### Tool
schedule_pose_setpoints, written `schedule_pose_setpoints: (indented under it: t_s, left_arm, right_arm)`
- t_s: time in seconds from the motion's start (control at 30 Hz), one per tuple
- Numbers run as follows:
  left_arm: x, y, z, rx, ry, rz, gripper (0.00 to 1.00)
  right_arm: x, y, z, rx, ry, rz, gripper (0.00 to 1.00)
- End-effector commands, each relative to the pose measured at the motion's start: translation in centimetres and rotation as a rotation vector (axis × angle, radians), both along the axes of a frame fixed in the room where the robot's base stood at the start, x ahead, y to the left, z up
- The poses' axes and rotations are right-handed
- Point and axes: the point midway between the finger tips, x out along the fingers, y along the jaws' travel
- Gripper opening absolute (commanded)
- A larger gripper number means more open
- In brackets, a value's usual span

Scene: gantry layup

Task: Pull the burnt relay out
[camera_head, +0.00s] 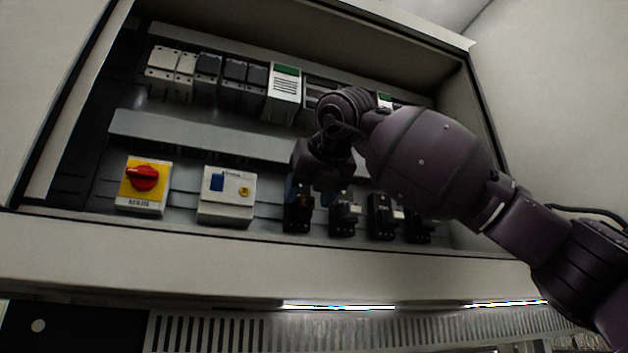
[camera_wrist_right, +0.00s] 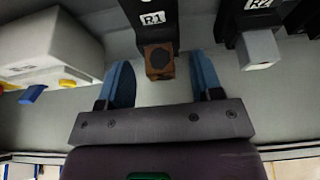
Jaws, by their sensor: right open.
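The burnt relay (camera_wrist_right: 159,61) is a small brown, dark-scorched block in the black socket marked R1 (camera_wrist_right: 150,20). In the head view the relay (camera_head: 306,202) is partly covered by my right gripper (camera_head: 303,187). In the right wrist view my right gripper (camera_wrist_right: 160,76) is open, with one blue finger on each side of the relay and a visible gap on both sides. The relay's front lies between the fingertips, and nothing is gripped. My left gripper is in neither view.
A socket marked R2 with a clean grey relay (camera_wrist_right: 258,50) is close on the right; further relays (camera_head: 382,215) follow in the row. A white device (camera_head: 227,196) and a red main switch (camera_head: 143,178) are to the left. A grey duct (camera_head: 215,136) runs above.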

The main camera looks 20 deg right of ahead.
Motion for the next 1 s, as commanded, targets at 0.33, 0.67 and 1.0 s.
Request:
schedule_pose_setpoints:
  t_s: [0.33,0.67,1.0]
  left_arm:
    - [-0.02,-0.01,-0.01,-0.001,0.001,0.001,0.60]
    - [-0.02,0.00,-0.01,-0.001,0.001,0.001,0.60]
    - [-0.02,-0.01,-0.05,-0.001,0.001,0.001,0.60]
  right_arm:
    - [0.10,0.01,-0.04,0.000,0.000,0.000,0.50]
    - [0.07,0.01,-0.03,0.000,0.000,0.000,0.23]
    - [-0.03,0.01,-0.01,0.000,-0.001,0.001,0.00]
